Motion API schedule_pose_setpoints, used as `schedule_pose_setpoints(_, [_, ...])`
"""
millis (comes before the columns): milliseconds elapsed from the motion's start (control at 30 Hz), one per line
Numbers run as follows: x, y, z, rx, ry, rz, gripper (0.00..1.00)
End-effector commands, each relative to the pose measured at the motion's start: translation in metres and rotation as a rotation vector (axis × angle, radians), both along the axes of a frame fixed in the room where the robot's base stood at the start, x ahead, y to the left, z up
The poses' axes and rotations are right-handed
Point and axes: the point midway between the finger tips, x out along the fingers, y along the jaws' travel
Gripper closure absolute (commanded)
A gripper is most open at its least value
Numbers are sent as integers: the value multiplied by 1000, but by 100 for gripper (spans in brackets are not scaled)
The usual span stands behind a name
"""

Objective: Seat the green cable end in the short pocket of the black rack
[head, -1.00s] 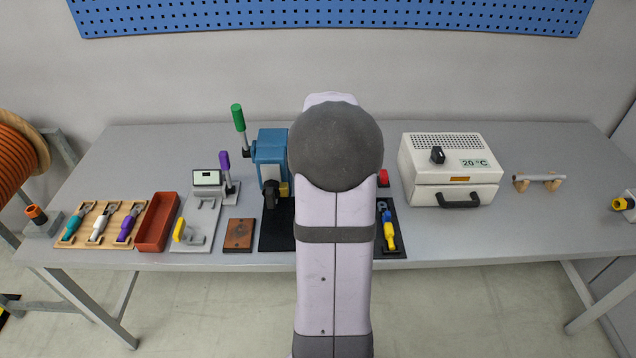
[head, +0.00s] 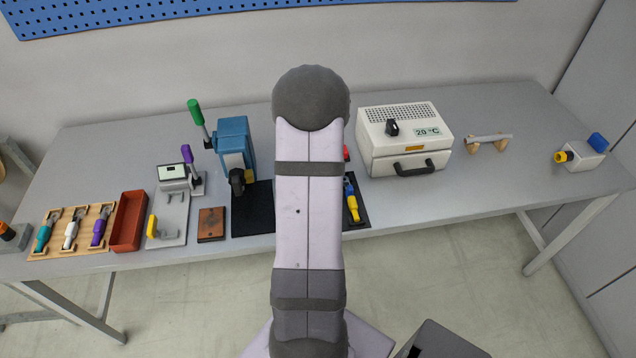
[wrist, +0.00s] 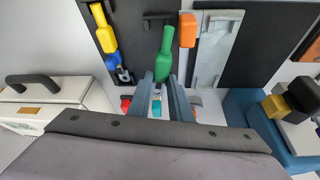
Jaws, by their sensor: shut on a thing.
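In the wrist view my gripper (wrist: 160,86) is shut on the green cable end (wrist: 164,58), which points away from the jaws over the black rack (wrist: 135,47). I cannot tell whether the cable end touches the rack. A short dark bar (wrist: 158,18) is on the rack just beyond its narrow tip. A yellow cable end (wrist: 105,38) with a blue part and a grey metal end lies on the rack to the left. In the head view my arm hides the gripper, the green cable end and most of the rack (head: 362,217). The short pocket cannot be made out.
An orange block (wrist: 188,30) and a pale grey plate (wrist: 208,70) are right of the gripper. A white heater box (head: 404,140) stands right of my arm, a blue press (head: 234,140) left. Trays and tools fill the table's left; its front right is clear.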

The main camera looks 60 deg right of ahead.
Motion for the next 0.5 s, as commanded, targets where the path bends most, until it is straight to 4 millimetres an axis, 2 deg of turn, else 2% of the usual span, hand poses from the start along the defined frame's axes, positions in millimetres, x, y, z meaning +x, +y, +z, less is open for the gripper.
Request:
schedule_pose_setpoints(200, [6, -13, 5, -2, -2, 82, 100])
schedule_pose_setpoints(500, [8, -18, 7, -2, -1, 178, 100])
